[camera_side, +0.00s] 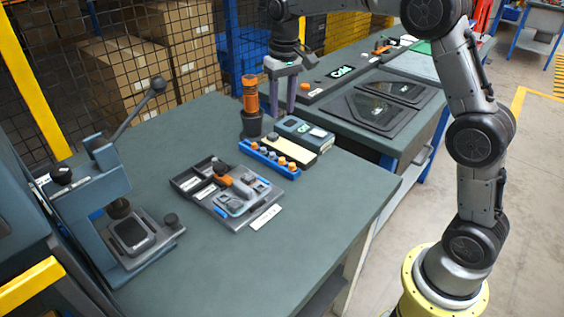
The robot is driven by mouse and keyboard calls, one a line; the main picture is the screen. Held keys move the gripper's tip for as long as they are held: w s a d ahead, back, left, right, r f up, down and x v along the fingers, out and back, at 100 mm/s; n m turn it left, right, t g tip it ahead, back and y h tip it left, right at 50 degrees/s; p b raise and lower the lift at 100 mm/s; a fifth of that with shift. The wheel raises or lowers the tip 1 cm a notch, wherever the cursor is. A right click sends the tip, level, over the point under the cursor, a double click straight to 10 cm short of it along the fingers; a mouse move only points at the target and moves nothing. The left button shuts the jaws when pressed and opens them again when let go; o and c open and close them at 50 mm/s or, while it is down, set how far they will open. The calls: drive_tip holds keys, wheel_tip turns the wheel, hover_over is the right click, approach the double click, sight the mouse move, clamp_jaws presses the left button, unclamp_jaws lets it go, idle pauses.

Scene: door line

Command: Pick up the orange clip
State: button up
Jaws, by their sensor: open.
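An orange piece (222,169), which may be the orange clip, lies at the black tray (186,185) on the workbench; its exact shape is too small to tell. Small orange-topped parts also stand in a row in the blue rack (262,163) behind it, and I cannot tell whether one of these is the clip. My gripper (282,110) points down at the back of the bench, beside the orange tool. Its two fingers are apart with nothing visible between them. It is well behind and to the right of the tray.
The upright orange tool (250,95) stands in a dark holder (251,125) close left of my gripper. A boxy grey device (305,133) lies behind the rack. A lever press (110,205) stands at left. The bench's right front (320,210) is clear.

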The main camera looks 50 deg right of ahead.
hover_over(282, 159)
drive_tip(key=shift+g, duration=0.3)
drive_tip(key=f, duration=1)
drive_tip(key=shift+s+a+f, duration=0.1)
drive_tip(key=shift+s+f, duration=0.05)
drive_tip(key=shift+s, duration=0.1)
drive_tip(key=shift+w+f, duration=0.15)
drive_tip(key=shift+f, duration=1.3)
drive_tip(key=shift+w+f, duration=0.15)
drive_tip(key=shift+f, duration=1.25)
clamp_jaws()
